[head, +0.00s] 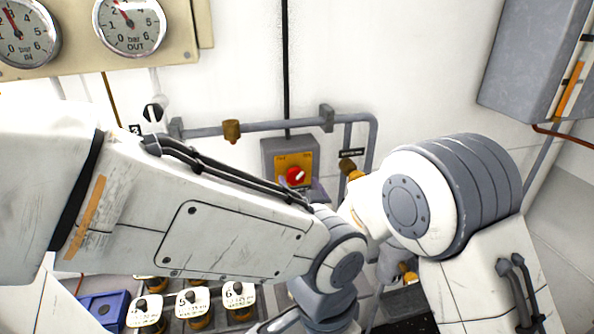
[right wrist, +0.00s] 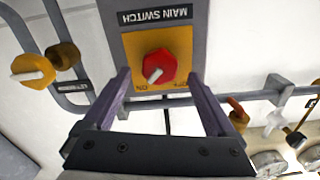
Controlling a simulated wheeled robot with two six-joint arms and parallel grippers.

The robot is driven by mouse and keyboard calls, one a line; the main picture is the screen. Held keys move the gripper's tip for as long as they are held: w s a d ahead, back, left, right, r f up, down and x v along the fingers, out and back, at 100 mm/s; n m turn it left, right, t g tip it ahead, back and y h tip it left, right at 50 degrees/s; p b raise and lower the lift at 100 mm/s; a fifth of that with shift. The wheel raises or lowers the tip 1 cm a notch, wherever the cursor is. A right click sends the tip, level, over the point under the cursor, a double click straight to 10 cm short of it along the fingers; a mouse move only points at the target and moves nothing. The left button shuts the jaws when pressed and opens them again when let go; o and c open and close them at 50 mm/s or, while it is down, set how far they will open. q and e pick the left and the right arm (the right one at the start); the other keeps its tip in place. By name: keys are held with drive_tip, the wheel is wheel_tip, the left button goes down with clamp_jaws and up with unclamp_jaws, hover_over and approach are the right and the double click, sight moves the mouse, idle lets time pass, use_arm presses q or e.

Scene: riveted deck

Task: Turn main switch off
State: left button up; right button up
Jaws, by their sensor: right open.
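The main switch is a grey box (head: 289,146) with a yellow plate, which also shows in the right wrist view (right wrist: 187,40) with an upside-down MAIN SWITCH label. Its red knob (head: 295,177) shows there too (right wrist: 158,67). The knob's white pointer is turned toward the ON mark. My right gripper (right wrist: 158,78) is open, its two purple fingers on either side of the knob; contact cannot be told. In the head view, my right gripper (head: 318,188) is mostly hidden by my arms. My left gripper is not in view.
A grey pipe (head: 275,124) runs behind the switch. A yellow knob (right wrist: 33,70) sits beside it in the right wrist view. Pressure gauges (head: 130,24) are at upper left, a grey cabinet (head: 535,55) at upper right. Several labelled knobs (head: 193,300) stand below my left arm.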

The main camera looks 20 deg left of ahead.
sight(297, 178)
drive_tip(key=shift+p+x, duration=0.45)
drive_tip(key=shift+x, duration=1.1)
